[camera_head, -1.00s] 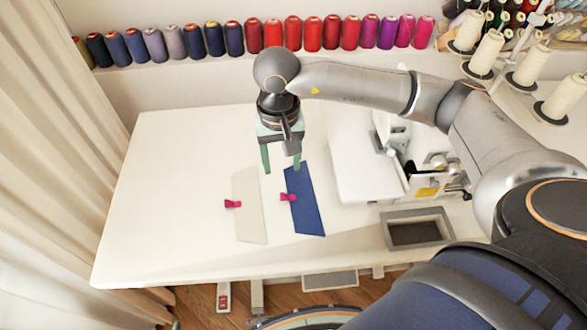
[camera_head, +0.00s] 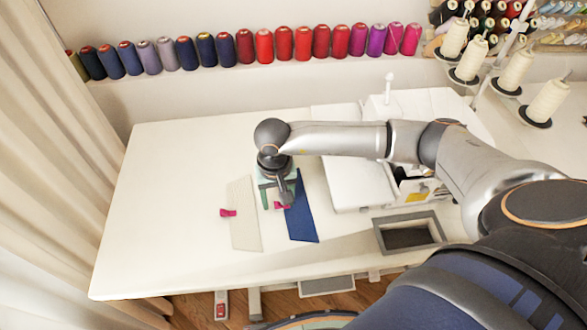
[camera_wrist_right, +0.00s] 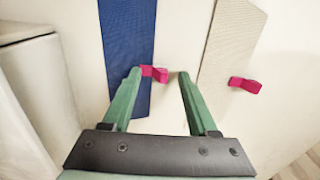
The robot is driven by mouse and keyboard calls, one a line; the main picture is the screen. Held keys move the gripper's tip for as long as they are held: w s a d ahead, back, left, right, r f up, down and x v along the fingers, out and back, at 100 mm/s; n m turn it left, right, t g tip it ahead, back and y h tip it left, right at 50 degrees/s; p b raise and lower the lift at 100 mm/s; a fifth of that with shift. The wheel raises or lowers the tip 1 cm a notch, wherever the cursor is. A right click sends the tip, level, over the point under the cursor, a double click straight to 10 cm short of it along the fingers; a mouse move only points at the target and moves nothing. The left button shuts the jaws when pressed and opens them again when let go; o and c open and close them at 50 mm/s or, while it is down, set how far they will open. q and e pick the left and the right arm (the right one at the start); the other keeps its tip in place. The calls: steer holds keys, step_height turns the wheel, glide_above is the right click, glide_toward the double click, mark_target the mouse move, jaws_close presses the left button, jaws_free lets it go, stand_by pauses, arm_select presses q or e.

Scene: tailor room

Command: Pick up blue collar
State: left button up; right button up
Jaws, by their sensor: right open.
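The blue collar (camera_head: 301,215) lies flat on the white table, with a pink clip (camera_head: 281,206) at its left edge. It also shows in the right wrist view (camera_wrist_right: 128,40), where the pink clip (camera_wrist_right: 155,73) sits between the green fingertips. My right gripper (camera_head: 277,197) is open above the collar's left edge, its fingers on either side of the clip; it shows in the wrist view too (camera_wrist_right: 158,76). In the head view the wrist hides part of the collar. I cannot tell the fingertips' exact height. My left gripper is not in view.
A pale beige collar (camera_head: 243,222) with its own pink clip (camera_head: 228,213) lies just left of the blue one. A grey-framed tray (camera_head: 381,229) and a white sewing machine (camera_head: 347,183) stand to the right. The table's left side (camera_head: 160,220) is clear.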

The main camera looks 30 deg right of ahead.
jaws_close()
stand_by(0.3)
steer(key=shift+r, duration=0.15)
stand_by(0.3)
